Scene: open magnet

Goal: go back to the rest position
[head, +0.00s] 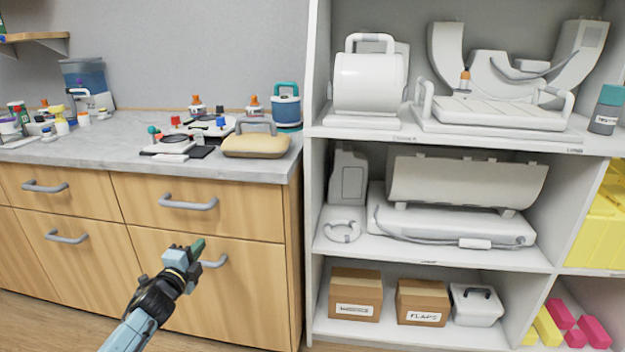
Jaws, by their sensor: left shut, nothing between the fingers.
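My left gripper (197,250) is in the head view, in front of the lower wooden drawer. Its arm comes in from the lower left. Its fingers are shut with nothing held between them. It appears apart from the drawer handle (215,262) just behind it, though the exact gap is hard to tell. My right gripper is not in view.
A wooden cabinet with a grey counter (110,140) stands at the left, crowded with small items and a tan case (256,145). A white shelf unit (312,200) stands at the right, holding white equipment and cardboard boxes (355,293). Some floor shows at the lower left.

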